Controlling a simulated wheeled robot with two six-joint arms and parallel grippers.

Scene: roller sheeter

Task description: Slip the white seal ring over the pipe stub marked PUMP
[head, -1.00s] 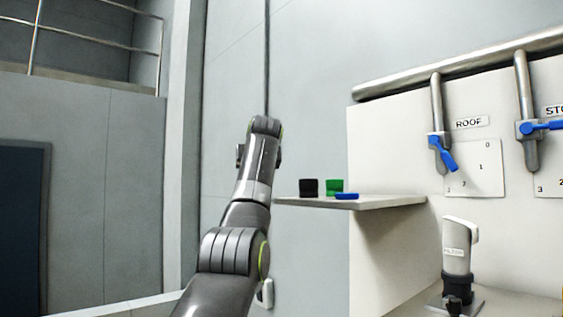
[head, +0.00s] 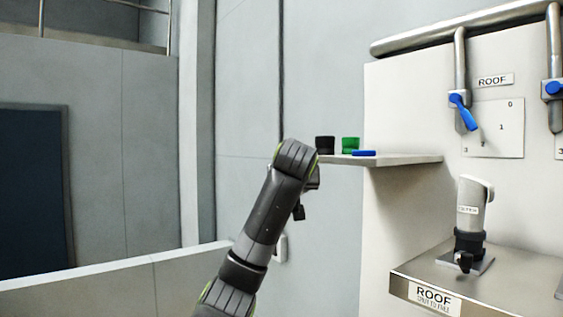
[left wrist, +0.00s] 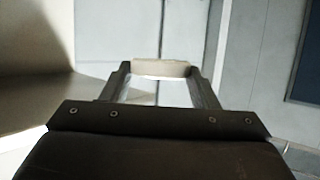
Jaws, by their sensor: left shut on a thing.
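My left gripper (left wrist: 163,82) is shut on a pale, cream-white piece (left wrist: 165,68) spanning its fingertips in the left wrist view. It looks like the white seal ring, seen edge-on, so its opening does not show. In the head view my left arm rises from the bottom, left of a small shelf, and its fingers and the held piece cannot be made out. No pipe stub marked PUMP can be read in either view. My right gripper is not in view.
The shelf (head: 415,160) holds a black cup (head: 325,145), a green cup (head: 350,144) and a blue piece (head: 364,153). A grey fitting (head: 472,205) with an unclear label stands on a ledge (head: 520,275) marked ROOF. Blue-handled valves (head: 463,110) hang above.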

